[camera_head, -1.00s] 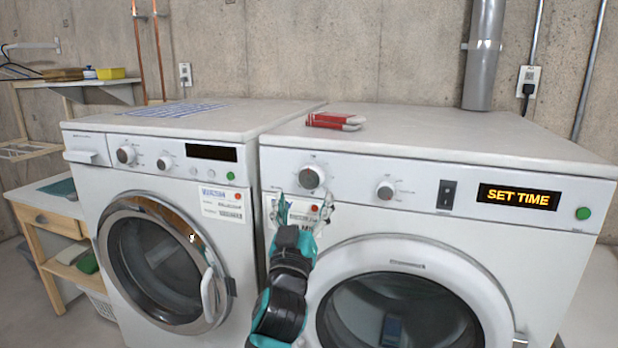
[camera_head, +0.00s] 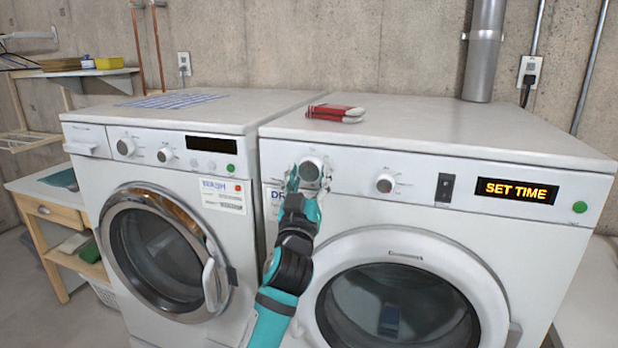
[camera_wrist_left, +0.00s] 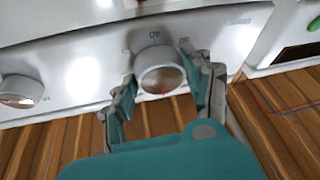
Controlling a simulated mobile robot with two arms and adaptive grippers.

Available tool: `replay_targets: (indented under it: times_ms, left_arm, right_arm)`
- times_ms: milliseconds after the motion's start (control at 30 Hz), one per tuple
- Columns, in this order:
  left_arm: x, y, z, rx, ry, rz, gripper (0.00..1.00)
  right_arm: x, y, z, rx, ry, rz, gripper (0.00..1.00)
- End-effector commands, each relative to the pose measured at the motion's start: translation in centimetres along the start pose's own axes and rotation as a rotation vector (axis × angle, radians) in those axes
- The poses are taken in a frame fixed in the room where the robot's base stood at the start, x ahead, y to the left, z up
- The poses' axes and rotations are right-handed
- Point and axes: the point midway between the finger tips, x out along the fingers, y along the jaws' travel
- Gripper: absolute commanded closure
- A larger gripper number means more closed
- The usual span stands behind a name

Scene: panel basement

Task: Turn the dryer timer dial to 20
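The dryer (camera_head: 450,230) is the white machine on the right, with a lit display (camera_head: 516,190) reading SET TIME. Its timer dial (camera_head: 312,169) is the left, silver-faced knob on the panel. My left gripper (camera_head: 304,180) is raised in front of this dial. In the left wrist view the dial (camera_wrist_left: 162,72) sits between the two spread fingers of the gripper (camera_wrist_left: 165,90), with a gap on each side. A red mark shows on its face, and upside-down numbers are printed around it. The exact setting cannot be read. My right gripper is not in view.
A second knob (camera_head: 385,183), a black switch (camera_head: 445,187) and a green button (camera_head: 580,207) lie right of the dial. The washer (camera_head: 80,158) stands to the left. Red and white gloves (camera_head: 335,112) lie on the dryer's top.

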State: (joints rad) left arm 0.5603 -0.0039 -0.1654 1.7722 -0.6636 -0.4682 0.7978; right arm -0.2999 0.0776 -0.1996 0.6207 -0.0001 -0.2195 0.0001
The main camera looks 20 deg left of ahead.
Motion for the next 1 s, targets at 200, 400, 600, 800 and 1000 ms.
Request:
replay_targets:
  times_ms: [200,400,600,800,1000]
  left_arm:
    - [0.0,0.0,0.0,0.001,0.000,-0.001,0.80]
    - [0.0,-0.1,0.0,0.025,0.002,0.009,0.80]
    - [0.1,-0.2,-0.1,0.108,0.009,0.044,0.80]
    - [0.1,-0.3,-0.2,0.254,0.021,0.107,0.80]
    - [0.2,-0.5,-0.4,0.428,0.036,0.183,0.80]
  right_arm:
    - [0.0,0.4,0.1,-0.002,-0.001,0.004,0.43]
    - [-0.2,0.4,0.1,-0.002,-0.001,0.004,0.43]
    - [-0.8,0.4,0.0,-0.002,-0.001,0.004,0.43]
    - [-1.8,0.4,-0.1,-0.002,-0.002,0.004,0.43]
    - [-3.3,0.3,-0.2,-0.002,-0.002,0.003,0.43]
